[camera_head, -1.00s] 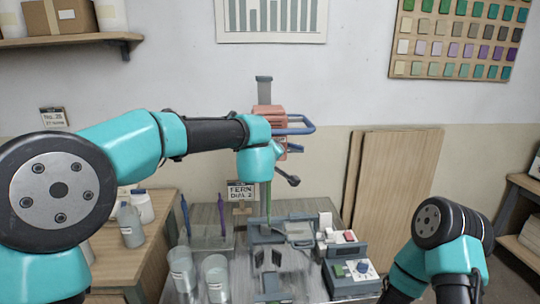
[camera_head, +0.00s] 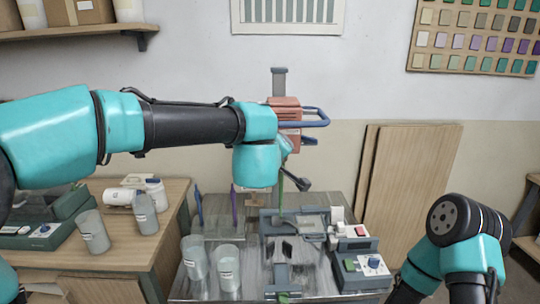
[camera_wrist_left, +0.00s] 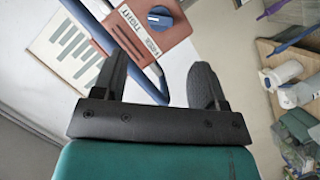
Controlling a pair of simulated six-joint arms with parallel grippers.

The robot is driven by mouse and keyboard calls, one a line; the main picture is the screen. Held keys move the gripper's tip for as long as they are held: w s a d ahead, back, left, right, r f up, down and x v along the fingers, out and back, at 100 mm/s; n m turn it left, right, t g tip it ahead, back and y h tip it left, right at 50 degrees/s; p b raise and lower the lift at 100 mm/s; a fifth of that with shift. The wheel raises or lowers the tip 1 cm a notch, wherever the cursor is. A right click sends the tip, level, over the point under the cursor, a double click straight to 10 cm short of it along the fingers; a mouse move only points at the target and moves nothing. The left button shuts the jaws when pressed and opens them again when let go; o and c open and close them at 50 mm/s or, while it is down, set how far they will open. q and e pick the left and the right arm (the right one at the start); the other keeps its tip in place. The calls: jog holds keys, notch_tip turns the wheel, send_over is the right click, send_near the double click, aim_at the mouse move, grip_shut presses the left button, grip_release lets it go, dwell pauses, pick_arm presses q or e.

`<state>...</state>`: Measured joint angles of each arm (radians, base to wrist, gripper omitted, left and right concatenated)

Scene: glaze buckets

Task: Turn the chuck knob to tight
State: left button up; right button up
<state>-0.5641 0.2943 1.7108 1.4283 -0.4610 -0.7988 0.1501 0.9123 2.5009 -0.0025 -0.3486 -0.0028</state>
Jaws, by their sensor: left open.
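The chuck knob (camera_wrist_left: 160,18) is a round blue dial on the red mixer body, at the top of the left wrist view. A label marked TIGHT (camera_wrist_left: 131,25) is beside it; I cannot tell where the knob points. My left gripper (camera_wrist_left: 160,65) is open and empty, with the knob beyond its fingertips and apart from them.
A blue bar handle (camera_head: 314,112) sticks out right of the mixer. A grey tray (camera_head: 322,232), a control box (camera_head: 362,272) and two clear buckets (camera_head: 194,258) are on the table below. A side bench (camera_head: 165,200) at left holds jars. Boards (camera_head: 410,185) lean against the wall.

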pick_arm(q)
jog(key=v, duration=0.6)
jog(key=shift+s, duration=0.35)
jog(key=shift+r, duration=0.1)
jog(key=w+a+f+m+g+y, duration=0.1)
jog(key=a+f+m+g, duration=0.35)
jog(key=f, duration=1.35)
jog(key=w+a+f+n+g, duration=0.1)
jog(key=a+f, duration=0.7)
jog(key=f, duration=1)
jog(key=s+a+f+m+g+h, duration=0.1)
jog(key=s+a+f+g, duration=0.2)
jog(key=s+f, duration=0.8)
jog(key=s+a+f+m+g+h, duration=0.1)
jog(key=s+a+f+g, duration=0.2)
jog(key=s+f, duration=0.7)
notch_tip(320, 180, down, 4)
jog(key=shift+s+a+f+g, duration=0.1)
jog(key=shift+s+a+g, duration=0.25)
jog(key=shift+g, duration=0.8)
